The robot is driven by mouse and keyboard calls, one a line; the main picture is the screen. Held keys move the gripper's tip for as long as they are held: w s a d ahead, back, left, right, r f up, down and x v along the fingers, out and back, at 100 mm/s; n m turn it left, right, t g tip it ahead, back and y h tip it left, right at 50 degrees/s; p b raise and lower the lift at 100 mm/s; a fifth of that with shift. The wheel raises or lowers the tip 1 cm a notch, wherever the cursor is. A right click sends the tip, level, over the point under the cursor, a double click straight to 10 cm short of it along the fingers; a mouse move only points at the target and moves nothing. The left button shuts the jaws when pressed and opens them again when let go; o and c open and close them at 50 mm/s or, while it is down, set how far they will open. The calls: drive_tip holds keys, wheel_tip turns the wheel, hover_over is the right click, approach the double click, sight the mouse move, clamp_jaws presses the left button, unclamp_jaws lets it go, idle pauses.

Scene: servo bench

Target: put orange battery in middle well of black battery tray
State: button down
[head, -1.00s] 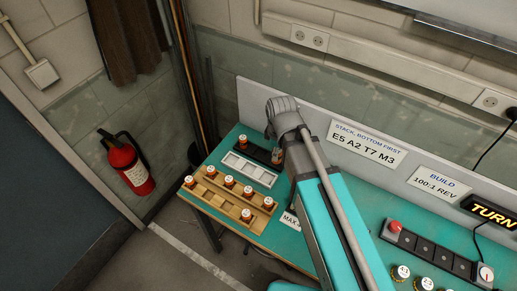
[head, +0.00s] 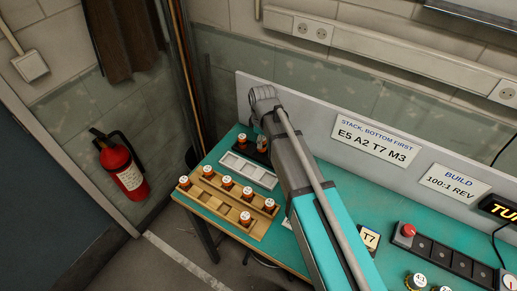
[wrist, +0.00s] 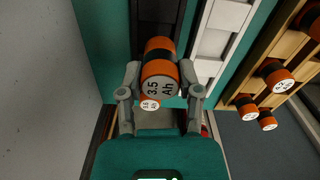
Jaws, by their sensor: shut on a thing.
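My gripper (wrist: 160,92) is shut on an orange battery (wrist: 161,72) with a black band and a white end marked 3.5 Ah. In the head view this battery (head: 262,143) shows at my gripper, over the black battery tray (head: 251,151). The tray (wrist: 158,12) also shows beyond the held battery in the wrist view. Another orange battery (head: 241,138) stands in the tray's left end; it shows partly behind the held one in the wrist view (wrist: 150,103). The middle well is largely hidden, and I cannot tell whether the held battery touches the tray.
A white tray (head: 233,163) lies beside the black one. A wooden rack (head: 205,196) with several orange batteries stands nearer the bench's front edge. A grey upright panel (head: 310,113) runs close behind the black tray. A red-knobbed control strip (head: 430,250) is at the right.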

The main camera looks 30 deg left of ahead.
drive_tip(key=shift+w+a+f, duration=0.15)
drive_tip(key=shift+f, duration=0.1)
drive_tip(key=shift+w+a+f+b, duration=0.25)
drive_tip(key=shift+f+b, duration=0.2)
drive_tip(key=shift+b, duration=0.15)
wheel_tip(320, 180, down, 3)
drive_tip(key=b, duration=0.3)
drive_tip(key=shift+f, duration=0.1)
drive_tip(key=shift+c, duration=1.4)
unclamp_jaws()
wheel_tip(320, 180, up, 12)
drive_tip(key=p, duration=1.2)
drive_tip(key=shift+r, duration=0.2)
